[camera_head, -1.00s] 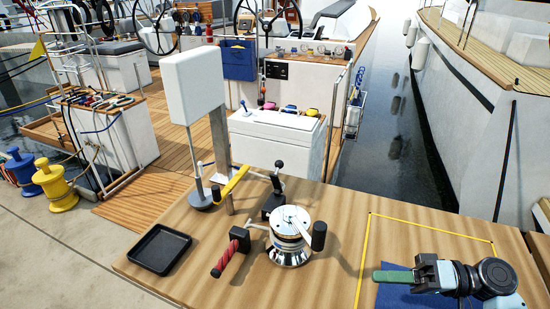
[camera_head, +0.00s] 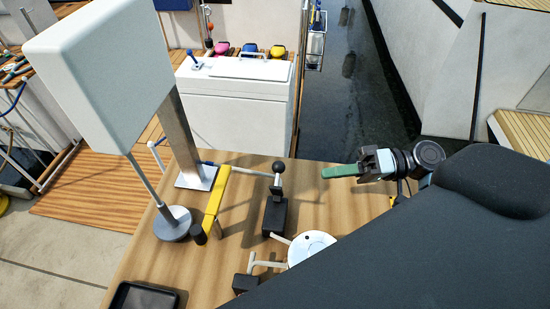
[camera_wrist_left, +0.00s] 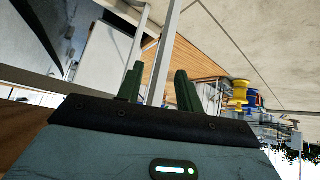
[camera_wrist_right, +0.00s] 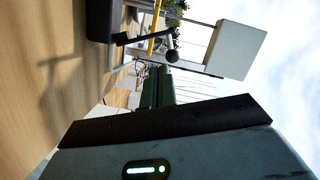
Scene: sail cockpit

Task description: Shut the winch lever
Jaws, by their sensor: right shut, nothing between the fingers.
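A lever with a black ball knob (camera_head: 278,166) stands upright on a black block (camera_head: 275,215), behind the winch. The winch's pale round top (camera_head: 312,246) is partly hidden by my own dark arm. In the right wrist view the ball knob (camera_wrist_right: 172,56) shows just beyond my fingertips. My right gripper (camera_head: 324,172) has its green fingers shut and empty, pointing left toward the lever with a gap between. Its shut fingers also show in the right wrist view (camera_wrist_right: 157,72). My left gripper (camera_wrist_left: 158,68) is open, away from the bench, with only background between its fingers.
A yellow bar (camera_head: 214,198) stands left of the lever. A metal post with a large white box (camera_head: 100,80) rises farther left, beside a grey round base (camera_head: 173,224). A black tray (camera_head: 143,297) lies at front left. Water lies beyond the bench's back edge.

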